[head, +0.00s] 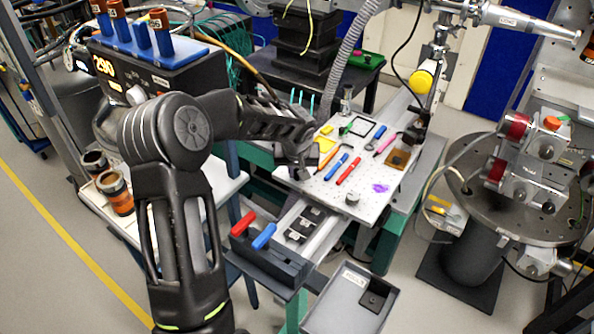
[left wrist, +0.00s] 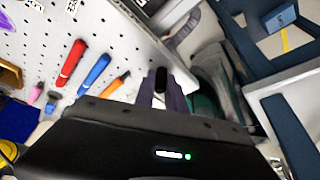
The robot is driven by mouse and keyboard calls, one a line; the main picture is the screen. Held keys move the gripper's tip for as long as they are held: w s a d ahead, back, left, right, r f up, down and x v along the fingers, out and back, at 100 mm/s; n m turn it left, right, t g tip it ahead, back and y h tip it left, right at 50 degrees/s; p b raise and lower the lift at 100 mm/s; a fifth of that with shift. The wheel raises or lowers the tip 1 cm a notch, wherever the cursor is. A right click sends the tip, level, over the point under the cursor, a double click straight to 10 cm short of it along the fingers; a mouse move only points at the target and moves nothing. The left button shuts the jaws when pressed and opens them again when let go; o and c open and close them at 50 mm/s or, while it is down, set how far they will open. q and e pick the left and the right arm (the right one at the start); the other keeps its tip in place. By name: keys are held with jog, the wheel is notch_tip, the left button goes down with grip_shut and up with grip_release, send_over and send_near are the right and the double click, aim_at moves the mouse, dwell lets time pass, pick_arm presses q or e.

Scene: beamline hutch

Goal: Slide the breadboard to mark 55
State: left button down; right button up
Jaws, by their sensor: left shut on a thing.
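The breadboard (head: 372,207) is a white perforated plate lying on a pale rail (head: 327,240) in the middle of the head view. It also fills the upper left of the left wrist view (left wrist: 118,42). My left gripper (head: 301,170) is at the breadboard's left edge. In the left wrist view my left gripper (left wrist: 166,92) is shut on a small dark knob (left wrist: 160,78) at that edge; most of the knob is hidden. Red and blue pens (head: 348,171) and other tools lie on the breadboard. I cannot read any scale mark. My right gripper is not in view.
A dark block with red and blue handles (head: 264,236) stands at the rail's near end. A grey tray (head: 335,309) is in front. A round table with instruments (head: 515,205) stands at right, and a yellow knob (head: 421,82) is behind the breadboard.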

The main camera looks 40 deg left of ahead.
aim_at(288, 181)
pick_arm(q)
jog(key=shift+s+f+b, duration=0.15)
jog(key=shift+s+b, duration=0.1)
jog(key=shift+b, duration=0.15)
jog(key=s+b, duration=0.3)
jog(key=shift+s, duration=0.7)
jog(key=shift+r, duration=0.2)
jog(key=c, duration=1.4)
grip_release()
